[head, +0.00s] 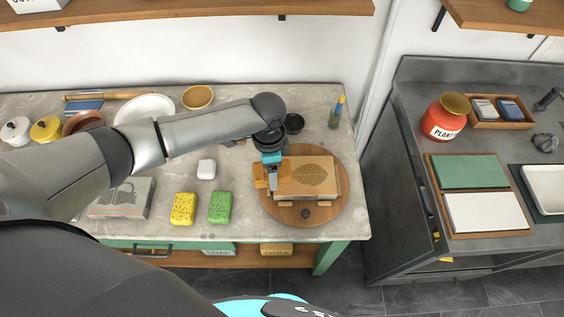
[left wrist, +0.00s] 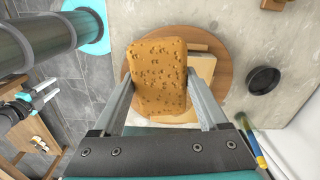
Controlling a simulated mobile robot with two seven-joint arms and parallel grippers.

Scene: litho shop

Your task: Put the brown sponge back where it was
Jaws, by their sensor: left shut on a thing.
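The brown sponge (left wrist: 158,75) is pitted and block-shaped. My left gripper (head: 270,178) is shut on it, with one finger on each side in the left wrist view. In the head view the sponge (head: 261,184) shows partly behind the fingers, at the left end of a wooden block with a leaf print (head: 308,176). That block lies on a round wooden board (head: 336,206). I cannot tell whether the sponge touches the block or board. My right gripper (left wrist: 48,91) is small at the left of the wrist view, its fingers apart and empty.
A yellow sponge (head: 184,208) and a green sponge (head: 220,207) lie side by side near the counter's front, left of the board. A small white block (head: 206,169) is behind them. A black dish (head: 294,123) and a brush (head: 337,112) are behind the board.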

